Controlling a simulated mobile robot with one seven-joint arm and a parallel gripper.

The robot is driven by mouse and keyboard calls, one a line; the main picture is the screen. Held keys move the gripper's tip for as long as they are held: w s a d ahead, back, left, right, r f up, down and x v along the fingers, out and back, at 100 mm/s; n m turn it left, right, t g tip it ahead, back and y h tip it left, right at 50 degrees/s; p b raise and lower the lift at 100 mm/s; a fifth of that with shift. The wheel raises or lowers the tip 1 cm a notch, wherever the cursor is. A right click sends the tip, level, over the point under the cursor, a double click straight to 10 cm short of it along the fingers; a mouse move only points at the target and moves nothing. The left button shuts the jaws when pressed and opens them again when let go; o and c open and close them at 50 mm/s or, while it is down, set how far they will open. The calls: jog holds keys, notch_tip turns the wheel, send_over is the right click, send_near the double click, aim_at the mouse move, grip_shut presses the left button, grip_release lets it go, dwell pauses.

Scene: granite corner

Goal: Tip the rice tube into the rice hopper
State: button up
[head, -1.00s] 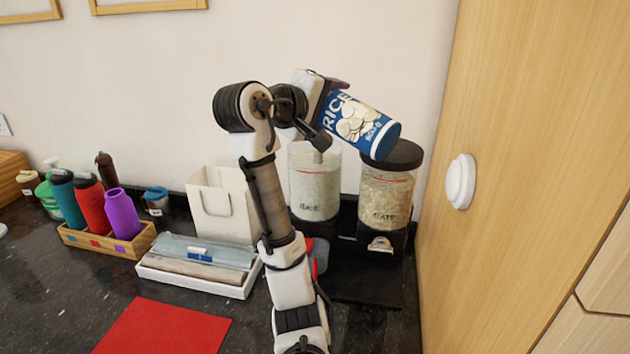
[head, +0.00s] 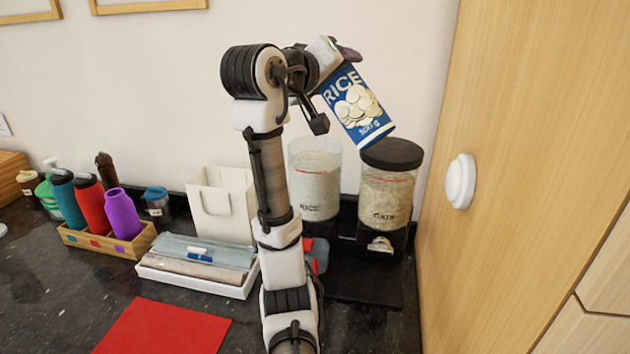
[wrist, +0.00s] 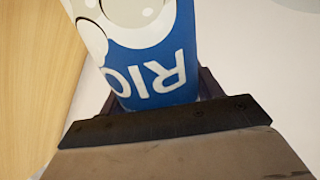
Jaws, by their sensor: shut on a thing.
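The rice tube (head: 357,106) is blue with a "RICE" label and white discs printed on it. My gripper (head: 343,56) is shut on its upper end and holds it in the air. The tube is steeply tilted, its lower end pointing down and right. In the wrist view the tube (wrist: 155,65) sits between the jaws. The rice hopper (head: 315,188) is a clear container with pale grain, its top without a lid. The tube's lower end is above and right of it, near the oats hopper's lid. No falling grain is visible.
The oats hopper (head: 385,200) with a black lid (head: 391,154) stands right of the rice hopper. A wooden panel (head: 520,150) closes off the right.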

jog(key=shift+s+d+r+m, duration=0.15)
jog(key=shift+r+m, duration=0.75)
jog(key=shift+t, duration=0.4)
jog(key=shift+r+m+b, duration=0.15)
jog(key=shift+m+b, duration=0.3)
jog(key=shift+m, duration=0.65)
jog(key=shift+r+m+t, duration=0.4)
jog(key=shift+m+t, duration=0.1)
jog(key=shift+m, duration=0.6)
jog(key=shift+f+m+b, duration=0.25)
jog(key=shift+m+b, duration=0.25)
jog(key=shift+b, duration=0.15)
jog(key=shift+r+m, duration=0.1)
jog(key=shift+m, duration=0.5)
